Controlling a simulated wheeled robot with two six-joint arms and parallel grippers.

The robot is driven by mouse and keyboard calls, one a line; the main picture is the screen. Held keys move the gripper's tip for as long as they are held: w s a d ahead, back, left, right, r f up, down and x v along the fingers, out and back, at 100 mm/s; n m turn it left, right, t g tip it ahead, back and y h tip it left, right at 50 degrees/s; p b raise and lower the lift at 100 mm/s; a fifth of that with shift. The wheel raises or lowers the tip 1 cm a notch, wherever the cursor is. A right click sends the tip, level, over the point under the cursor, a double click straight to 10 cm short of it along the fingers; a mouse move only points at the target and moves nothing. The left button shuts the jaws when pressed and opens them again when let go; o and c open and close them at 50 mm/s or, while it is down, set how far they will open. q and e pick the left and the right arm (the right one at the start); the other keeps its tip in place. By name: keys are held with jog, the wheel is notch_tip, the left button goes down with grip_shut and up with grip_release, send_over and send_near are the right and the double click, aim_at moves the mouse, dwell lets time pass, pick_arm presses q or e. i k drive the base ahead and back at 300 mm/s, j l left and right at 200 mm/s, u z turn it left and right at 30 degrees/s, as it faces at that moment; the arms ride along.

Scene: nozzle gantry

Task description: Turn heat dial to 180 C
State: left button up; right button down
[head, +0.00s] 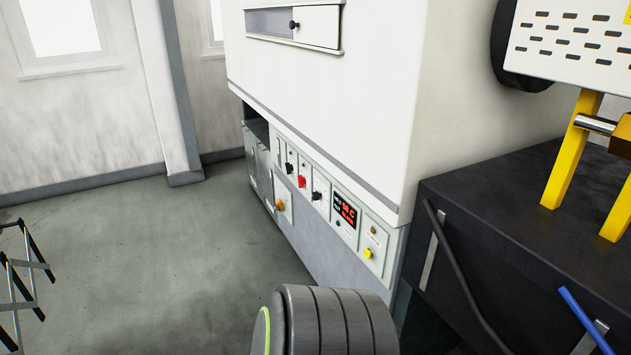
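A white machine (330,100) fills the middle of the head view, with a row of controls along its lower front. The controls include a black knob (289,168), a red knob (301,182) and a second black knob (317,196). A display (345,211) with red characters is to their right; its text is too small to read surely. I cannot tell which knob is the heat dial, and no scale reading is legible. Neither gripper is in view. A grey rounded link of my own arm shows at the bottom, in front of the machine's lower part.
An orange knob (280,205) sits lower left on the machine and a yellow button (368,253) lower right. A black cabinet (500,230) with yellow posts (572,150) stands at right. A folding barrier (22,275) is at far left. The grey floor (140,260) between is clear.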

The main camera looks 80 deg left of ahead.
aim_at(316, 195)
jog(key=j+u, duration=0.1)
jog(key=u, duration=2.6)
